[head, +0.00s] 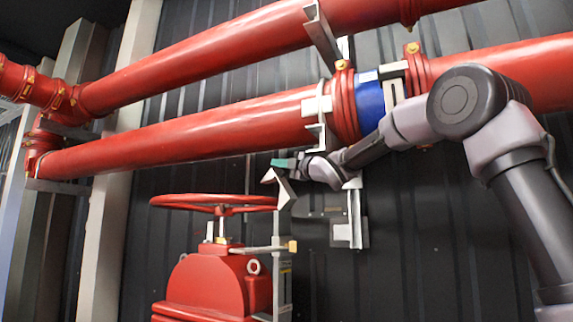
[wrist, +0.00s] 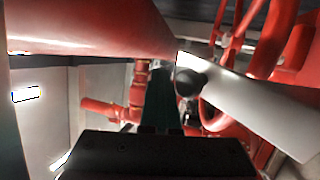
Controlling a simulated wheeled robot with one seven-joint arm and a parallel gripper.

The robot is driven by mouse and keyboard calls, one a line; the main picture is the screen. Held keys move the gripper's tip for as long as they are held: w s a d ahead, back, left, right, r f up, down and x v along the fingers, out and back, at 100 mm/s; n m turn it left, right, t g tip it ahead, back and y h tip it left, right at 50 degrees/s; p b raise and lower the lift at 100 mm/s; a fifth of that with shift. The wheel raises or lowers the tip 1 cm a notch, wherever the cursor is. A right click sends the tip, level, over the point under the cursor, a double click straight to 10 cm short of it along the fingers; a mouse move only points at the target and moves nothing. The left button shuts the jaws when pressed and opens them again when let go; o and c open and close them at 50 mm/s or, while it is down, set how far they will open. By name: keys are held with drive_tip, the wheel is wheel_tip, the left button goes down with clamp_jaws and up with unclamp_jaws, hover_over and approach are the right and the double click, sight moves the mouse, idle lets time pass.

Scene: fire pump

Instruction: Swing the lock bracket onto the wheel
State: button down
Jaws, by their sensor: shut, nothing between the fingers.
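The red handwheel (head: 213,203) sits level on top of the red valve body (head: 205,285). The lock bracket (head: 284,192) is a pale metal piece with a bent upper end, at the right edge of the wheel's rim. From the head view I cannot tell whether it touches the rim. My gripper (head: 281,163) has teal fingertips and is shut and empty, just above the bracket's upper end. In the wrist view my gripper (wrist: 160,131) shows at the bottom, with a large pale plate (wrist: 250,100), likely the bracket, to its right.
Thick red pipes (head: 190,135) run above my gripper, with a blue band (head: 369,98) on one. A brass-ended rod (head: 291,246) joins the valve to a vertical metal post (head: 282,285). A wall bracket (head: 348,235) stands to the right. Dark ribbed wall lies behind.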

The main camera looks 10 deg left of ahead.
sight(273, 169)
drive_tip(key=shift+w+a+f, duration=0.2)
drive_tip(key=shift+w+a, duration=0.25)
drive_tip(key=shift+a, duration=0.1)
drive_tip(key=shift+w+a+f, duration=0.2)
drive_tip(key=shift+w+a, duration=0.25)
drive_tip(key=shift+a, duration=0.1)
drive_tip(key=shift+w+a+f, duration=0.2)
drive_tip(key=shift+w+a, duration=0.05)
drive_tip(key=shift+a, duration=0.05)
